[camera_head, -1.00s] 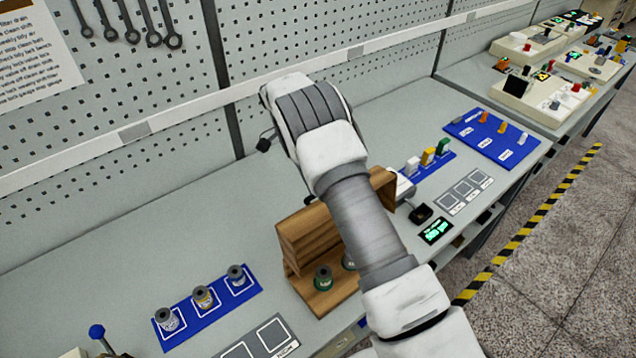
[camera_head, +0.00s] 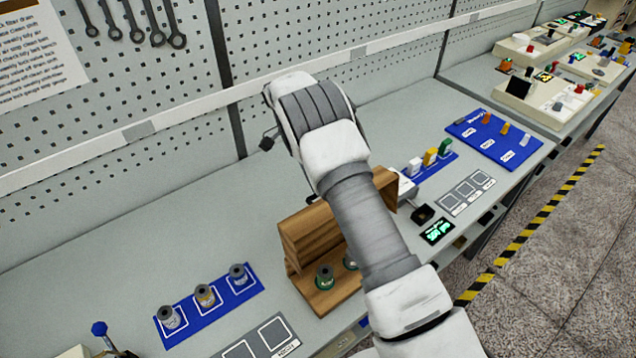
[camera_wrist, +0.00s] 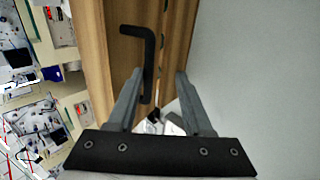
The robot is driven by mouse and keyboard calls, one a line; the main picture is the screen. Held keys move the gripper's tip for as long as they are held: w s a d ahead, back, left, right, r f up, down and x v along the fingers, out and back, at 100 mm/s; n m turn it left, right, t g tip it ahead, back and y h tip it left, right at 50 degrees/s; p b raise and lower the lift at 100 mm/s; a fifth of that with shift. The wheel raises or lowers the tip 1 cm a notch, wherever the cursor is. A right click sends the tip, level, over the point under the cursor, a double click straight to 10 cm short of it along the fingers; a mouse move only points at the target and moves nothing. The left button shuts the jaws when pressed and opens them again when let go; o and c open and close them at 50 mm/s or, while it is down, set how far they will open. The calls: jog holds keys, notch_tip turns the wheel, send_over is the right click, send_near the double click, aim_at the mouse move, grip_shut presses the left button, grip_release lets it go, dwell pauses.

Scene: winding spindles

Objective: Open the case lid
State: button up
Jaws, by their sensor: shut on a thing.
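The wooden case (camera_head: 322,302) stands on the bench, partly behind my arm. Its lid (camera_head: 308,232) stands raised as a wooden panel behind green-based spools (camera_head: 325,278). In the wrist view the wooden lid (camera_wrist: 116,75) runs up the picture, with a black bent handle (camera_wrist: 149,60) on it. My gripper (camera_wrist: 159,74) has its two fingers on either side of the handle and is shut on it, though a gap shows beside the handle in this view.
A blue mat (camera_head: 213,312) with spools lies left of the case. Another blue mat (camera_head: 440,160) with coloured blocks and a small display (camera_head: 437,231) lie to the right. A perforated wall panel (camera_head: 290,40) backs the bench.

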jog(key=shift+w, duration=0.15)
jog(key=p+v, duration=0.4)
jog(key=v, duration=0.3)
jog(key=shift+r, duration=0.2)
dwell(0.4)
jog(key=shift+a, duration=0.1)
dwell(0.5)
